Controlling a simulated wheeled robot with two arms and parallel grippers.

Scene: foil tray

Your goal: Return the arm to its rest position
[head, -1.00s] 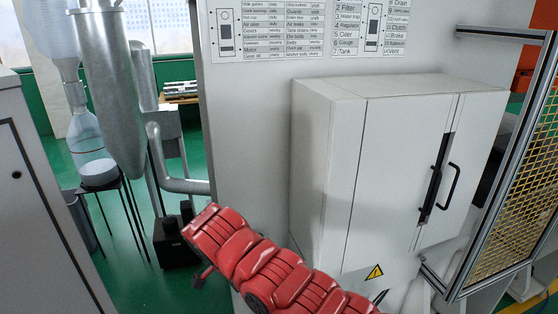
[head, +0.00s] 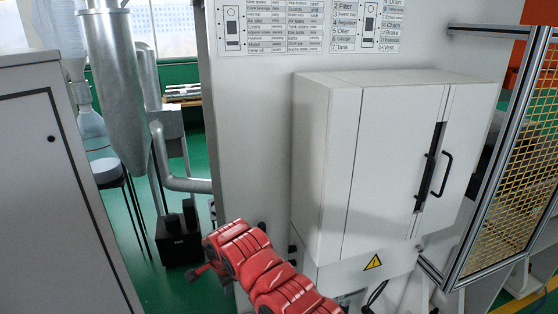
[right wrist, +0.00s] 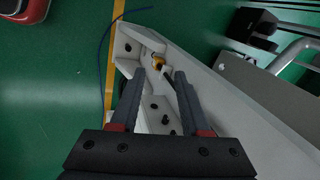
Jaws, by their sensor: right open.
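My red arm (head: 265,270) reaches in from the bottom of the head view and slants up to the left, in front of the white panel. Its gripper cannot be made out clearly there. In the right wrist view my right gripper (right wrist: 157,80) is open, with two dark fingers apart and nothing held between them. A white metal frame part with bolt holes (right wrist: 155,112) lies beyond the fingers; I cannot tell the distance. My left gripper is not in view.
A white cabinet (head: 400,160) with black handles stands right of the arm. A mesh guard (head: 515,160) is at the far right. A grey cabinet (head: 50,190) is at left, with a metal hopper (head: 120,90) behind it. Green floor (head: 165,285) shows between.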

